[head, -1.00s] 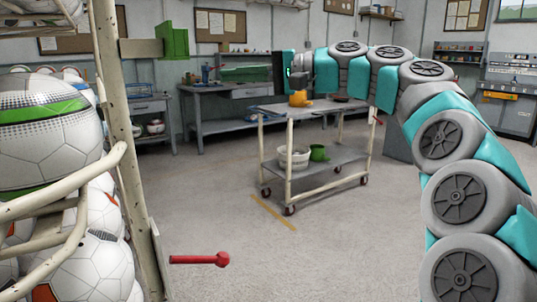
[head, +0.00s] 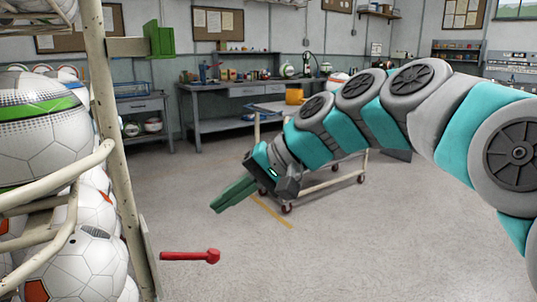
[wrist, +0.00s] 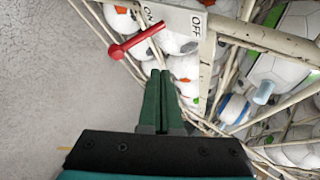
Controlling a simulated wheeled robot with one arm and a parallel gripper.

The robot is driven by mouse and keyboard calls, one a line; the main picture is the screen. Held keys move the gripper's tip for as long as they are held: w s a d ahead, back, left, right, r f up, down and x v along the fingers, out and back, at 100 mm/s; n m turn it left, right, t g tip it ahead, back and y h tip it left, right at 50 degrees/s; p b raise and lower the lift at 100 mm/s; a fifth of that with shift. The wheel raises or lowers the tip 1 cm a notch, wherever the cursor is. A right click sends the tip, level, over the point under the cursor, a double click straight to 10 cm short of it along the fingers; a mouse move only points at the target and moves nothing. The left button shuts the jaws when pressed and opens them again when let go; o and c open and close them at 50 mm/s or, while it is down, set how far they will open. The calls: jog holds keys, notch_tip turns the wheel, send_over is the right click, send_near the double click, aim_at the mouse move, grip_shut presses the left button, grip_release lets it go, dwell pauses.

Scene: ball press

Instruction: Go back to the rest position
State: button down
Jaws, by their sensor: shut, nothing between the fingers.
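My gripper (head: 230,196) is in the middle of the head view, its green fingers pointing down and to the left. The fingers are together and hold nothing. In the wrist view my gripper (wrist: 158,75) also shows shut, pointing up toward the ball rack. A red lever (head: 190,256) sticks out from the rack post, below and left of my gripper in the head view. The red lever (wrist: 135,41) also shows in the wrist view beside a plate marked ON and OFF (wrist: 178,17). My gripper appears apart from the lever.
A cream metal rack (head: 117,140) full of soccer balls (head: 40,128) stands at the left, with a green block (head: 160,40) on its post. A cart (head: 325,187) stands behind my arm. A workbench (head: 225,125) lines the back wall. The floor between is open.

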jog(key=s+d+f+g+h, duration=0.3)
jog(key=s+d+f+h, duration=0.7)
jog(key=s+d+f, duration=1.2)
jog(key=s+f, duration=0.3)
jog(key=f, duration=0.1)
jog(key=shift+d, duration=0.25)
